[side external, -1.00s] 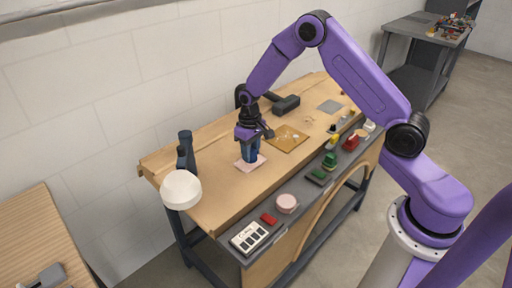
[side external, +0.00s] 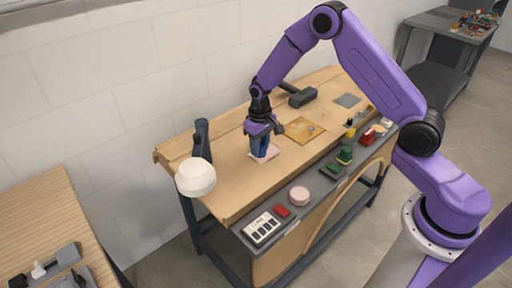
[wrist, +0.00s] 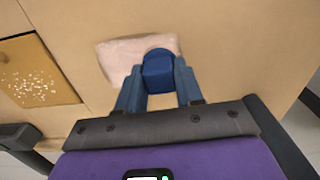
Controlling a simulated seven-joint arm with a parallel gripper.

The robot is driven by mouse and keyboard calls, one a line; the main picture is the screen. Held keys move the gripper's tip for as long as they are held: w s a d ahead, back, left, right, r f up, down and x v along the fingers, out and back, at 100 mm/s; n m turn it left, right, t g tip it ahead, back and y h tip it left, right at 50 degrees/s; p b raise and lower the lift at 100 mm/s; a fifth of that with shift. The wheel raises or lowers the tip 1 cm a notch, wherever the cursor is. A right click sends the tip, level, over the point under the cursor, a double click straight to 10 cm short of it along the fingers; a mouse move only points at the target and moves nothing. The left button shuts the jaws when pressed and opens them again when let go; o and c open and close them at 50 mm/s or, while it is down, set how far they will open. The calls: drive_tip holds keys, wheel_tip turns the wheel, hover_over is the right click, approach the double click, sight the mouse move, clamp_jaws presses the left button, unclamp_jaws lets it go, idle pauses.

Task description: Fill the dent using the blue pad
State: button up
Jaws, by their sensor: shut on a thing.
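My gripper (side external: 261,146) points down over the bench and is shut on a blue pad (wrist: 158,72), which sits between its two dark blue fingers in the wrist view. The pad's rounded end overlaps a pale pink sheet (wrist: 117,57) lying flat on the wooden bench top. The sheet also shows under the gripper in the side view (side external: 270,154). I cannot tell whether the pad touches the sheet. No dent can be made out; the pad and gripper hide part of the sheet.
A tan speckled plate (side external: 303,130), a dark mallet (side external: 302,97) and a grey square (side external: 348,101) lie farther along the bench (side external: 226,187). A dark bottle-like object (side external: 202,138) and white dome (side external: 195,177) stand at the near end. Several small items line the front ledge.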

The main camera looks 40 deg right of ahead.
drive_tip(key=shift+d, duration=3.9)
drive_tip(key=shift+d+r, duration=0.15)
wheel_tip(320, 180, up, 8)
